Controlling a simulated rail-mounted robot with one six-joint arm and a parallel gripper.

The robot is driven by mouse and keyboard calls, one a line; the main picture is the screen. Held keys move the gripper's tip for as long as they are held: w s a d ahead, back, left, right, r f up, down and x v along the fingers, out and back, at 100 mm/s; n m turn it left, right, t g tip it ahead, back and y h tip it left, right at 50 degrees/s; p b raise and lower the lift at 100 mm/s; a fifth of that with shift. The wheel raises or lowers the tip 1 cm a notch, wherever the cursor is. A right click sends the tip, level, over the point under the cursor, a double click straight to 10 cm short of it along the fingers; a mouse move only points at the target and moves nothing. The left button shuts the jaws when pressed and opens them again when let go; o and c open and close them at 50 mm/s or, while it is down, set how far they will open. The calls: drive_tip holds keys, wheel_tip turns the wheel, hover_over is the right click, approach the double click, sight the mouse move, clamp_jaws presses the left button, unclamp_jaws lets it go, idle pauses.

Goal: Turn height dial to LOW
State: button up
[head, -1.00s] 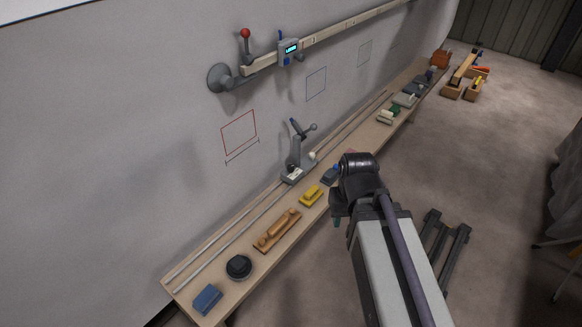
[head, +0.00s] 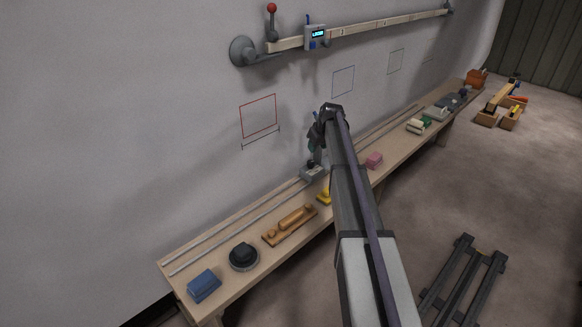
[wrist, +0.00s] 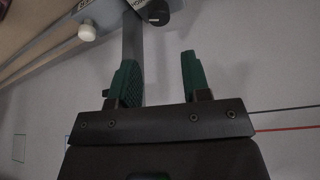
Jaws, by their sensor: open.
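A small grey device (head: 313,174) stands on the bench, its upper part mostly hidden behind my arm and gripper in the head view. In the wrist view its plate (wrist: 110,10) is at the top, cut by the frame edge. A black round dial (wrist: 155,14) with a light mark sits on the plate, with partly visible lettering beside it. A white knob (wrist: 87,33) is to its left, and a grey post (wrist: 133,42) runs down from the plate. My gripper (wrist: 160,62), with green fingers, is open, its tips below the dial in the picture. The post shows behind the left finger.
The long bench (head: 222,246) carries a blue block (head: 204,285), a black puck (head: 243,257), a wooden plane (head: 290,226) and a pink block (head: 374,161). Two thin rods (head: 220,240) lie along its back. A rail with a display unit (head: 316,35) is on the wall above.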

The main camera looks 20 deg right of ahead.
sight(311, 162)
drive_tip(key=b+x, duration=1)
drive_tip(key=x, duration=0.1)
drive_tip(key=shift+s+d+f, duration=0.1)
drive_tip(key=shift+s+f, duration=0.05)
drive_tip(key=c, duration=0.6)
